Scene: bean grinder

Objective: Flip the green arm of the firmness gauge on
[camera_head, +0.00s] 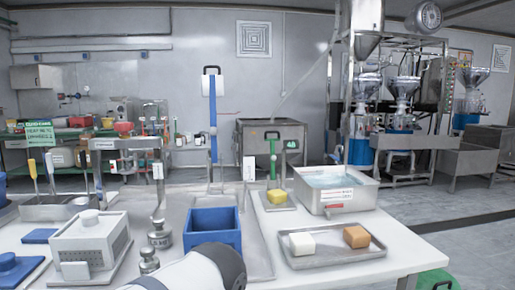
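A green upright arm (272,160) stands at the back of a small grey plate near the back of the white table, right of centre. A yellow block (277,196) sits on that plate, in front of the arm's foot. A small green display (292,144) shows beside the arm's top; I cannot tell whether it belongs to the gauge. Neither of my grippers shows. A white and grey link of mine comes in at the bottom, left of centre, well in front of the gauge.
A steel water basin (335,205) stands right of the green arm. A tray (335,259) with a white block (302,243) and an orange-brown block (356,237) lies in front. A blue bin (212,243) stands left; a tall blue lever (213,130) rises behind it.

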